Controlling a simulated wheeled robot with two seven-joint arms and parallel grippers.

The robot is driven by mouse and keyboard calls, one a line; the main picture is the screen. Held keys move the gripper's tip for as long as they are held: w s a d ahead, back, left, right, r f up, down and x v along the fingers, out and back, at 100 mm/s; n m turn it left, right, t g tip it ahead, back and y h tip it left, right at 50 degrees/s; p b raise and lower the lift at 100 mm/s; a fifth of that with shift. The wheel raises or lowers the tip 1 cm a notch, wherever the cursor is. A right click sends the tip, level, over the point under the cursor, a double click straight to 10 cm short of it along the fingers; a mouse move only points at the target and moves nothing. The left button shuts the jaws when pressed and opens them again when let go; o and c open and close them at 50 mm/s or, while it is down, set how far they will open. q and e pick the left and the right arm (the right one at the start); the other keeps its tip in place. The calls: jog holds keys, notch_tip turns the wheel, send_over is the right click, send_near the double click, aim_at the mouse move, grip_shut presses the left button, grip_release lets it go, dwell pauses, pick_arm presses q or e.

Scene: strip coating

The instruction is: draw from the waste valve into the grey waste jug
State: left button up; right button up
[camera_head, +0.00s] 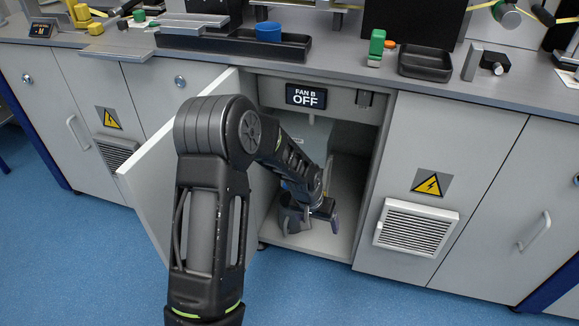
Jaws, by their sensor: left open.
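My left arm reaches into the open cupboard under the bench. Its gripper (318,216) is low inside, just above the cupboard floor, pointing down and open. A grey body (314,138) stands in the cupboard behind my forearm, mostly covered by it; I cannot tell whether it is a tank or the waste jug. A smaller grey shape (289,217) sits right at the gripper's left side; it may be part of the jug or of the gripper. The waste valve cannot be made out; my arm may hide it. My right gripper is not in view.
The cupboard door (150,185) stands open to the left, close beside my arm. A "FAN B OFF" display (306,96) hangs at the cupboard's top. The cupboard floor's right side is clear.

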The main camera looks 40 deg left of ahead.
pick_arm(q)
jog(key=w+a+r+n+y, duration=0.1)
jog(key=w+a+r+y, duration=0.1)
jog(key=a+r, duration=0.9)
jog(key=shift+a+r+p, duration=0.35)
jog(key=shift+a+r, duration=0.05)
jog(key=shift+r, duration=0.3)
jog(key=shift+f, duration=0.1)
jog(key=b+x, duration=0.3)
jog(key=x, duration=0.4)
jog(key=shift+w+f, duration=0.2)
jog(key=shift+f, duration=0.15)
jog(key=c, duration=1.4)
